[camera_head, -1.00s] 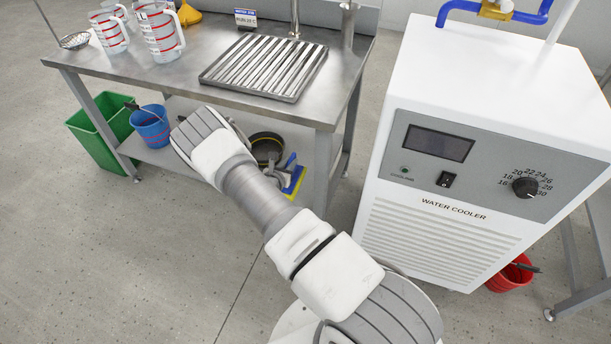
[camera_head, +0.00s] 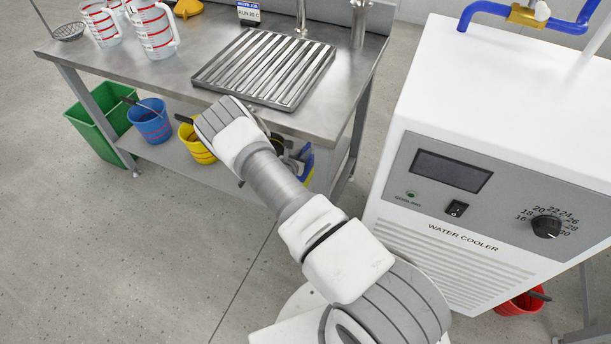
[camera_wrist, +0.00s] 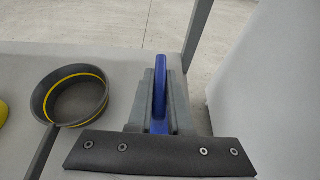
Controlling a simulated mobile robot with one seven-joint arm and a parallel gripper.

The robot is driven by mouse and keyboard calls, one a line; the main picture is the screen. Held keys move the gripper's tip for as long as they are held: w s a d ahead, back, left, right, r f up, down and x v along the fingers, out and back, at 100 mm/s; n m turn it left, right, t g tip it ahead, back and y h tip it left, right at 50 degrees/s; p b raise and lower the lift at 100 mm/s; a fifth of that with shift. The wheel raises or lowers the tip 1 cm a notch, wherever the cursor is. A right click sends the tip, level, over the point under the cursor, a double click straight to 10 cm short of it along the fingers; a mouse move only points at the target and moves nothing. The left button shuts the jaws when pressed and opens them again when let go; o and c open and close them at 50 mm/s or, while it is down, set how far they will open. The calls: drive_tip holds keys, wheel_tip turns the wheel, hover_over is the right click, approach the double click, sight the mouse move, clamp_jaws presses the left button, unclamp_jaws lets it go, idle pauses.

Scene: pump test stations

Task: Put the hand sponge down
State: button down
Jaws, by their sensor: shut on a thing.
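In the head view my arm hides most of the gripper. The sponge's underside is hidden, so I cannot tell whether it touches the lower shelf (camera_wrist: 110,65).
A black round pan with a yellow band (camera_wrist: 75,95) stands left of the sponge. Yellow (camera_head: 195,145) and blue (camera_head: 152,122) buckets stand further left on the shelf. A table leg (camera_wrist: 197,35) is close behind. The water cooler (camera_head: 450,190) stands to the right.

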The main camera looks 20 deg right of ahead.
wheel_tip(320, 180, down, 8)
drive_tip(key=b, duration=0.3)
drive_tip(key=shift+f, duration=0.25)
drive_tip(key=shift+f, duration=0.1)
drive_tip(key=c, duration=0.8)
unclamp_jaws()
drive_tip(key=shift+f, duration=0.1)
drive_tip(key=shift+c, duration=0.2)
drive_tip(key=p+v, duration=0.4)
drive_tip(key=v, duration=0.8)
drive_tip(key=shift+r, duration=0.25)
